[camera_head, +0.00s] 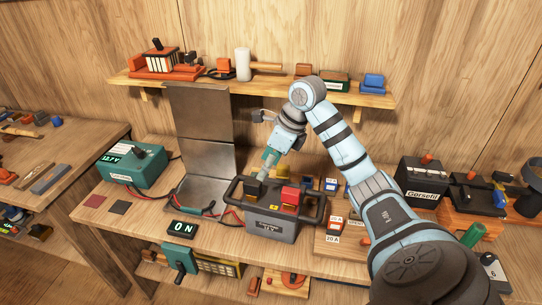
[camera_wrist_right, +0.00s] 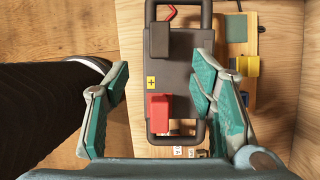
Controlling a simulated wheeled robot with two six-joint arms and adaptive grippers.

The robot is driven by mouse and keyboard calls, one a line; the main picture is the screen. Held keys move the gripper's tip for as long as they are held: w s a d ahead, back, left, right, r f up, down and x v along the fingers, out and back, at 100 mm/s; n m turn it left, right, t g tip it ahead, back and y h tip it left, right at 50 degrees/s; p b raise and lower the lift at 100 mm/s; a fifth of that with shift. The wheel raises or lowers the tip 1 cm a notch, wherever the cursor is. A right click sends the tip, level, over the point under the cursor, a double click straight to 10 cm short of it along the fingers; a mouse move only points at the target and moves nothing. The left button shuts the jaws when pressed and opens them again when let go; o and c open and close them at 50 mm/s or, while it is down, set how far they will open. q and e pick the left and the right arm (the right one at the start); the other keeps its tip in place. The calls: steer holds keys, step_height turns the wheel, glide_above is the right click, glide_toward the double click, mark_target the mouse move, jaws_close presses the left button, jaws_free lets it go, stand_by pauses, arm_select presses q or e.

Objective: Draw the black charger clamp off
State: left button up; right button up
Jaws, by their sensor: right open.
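The grey battery (camera_head: 272,224) with a black carry handle stands on the workbench; it also shows in the right wrist view (camera_wrist_right: 178,75). The black clamp (camera_head: 253,188) sits on its left terminal and shows at the upper end of the battery in the wrist view (camera_wrist_right: 158,40). The red clamp (camera_head: 290,195) is on the other terminal, lower in the wrist view (camera_wrist_right: 158,112). My right gripper (camera_head: 267,167) is above the battery near the black clamp. In the wrist view its teal-padded fingers (camera_wrist_right: 160,78) are apart, with nothing held. My left gripper is not in view.
The teal charger (camera_head: 133,165) stands at left, with red and black cables running toward the battery. A metal sheet (camera_head: 207,160) stands behind. Boxes crowd the right; a loaded shelf (camera_head: 255,86) is above.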

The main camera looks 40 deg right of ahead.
mark_target(249, 181)
steer(key=x, duration=1.1)
steer(key=shift+w+a+f, duration=0.1)
steer(key=shift+w+f, duration=0.1)
jaws_close()
step_height(249, 181, up, 5)
steer(key=p, duration=0.4)
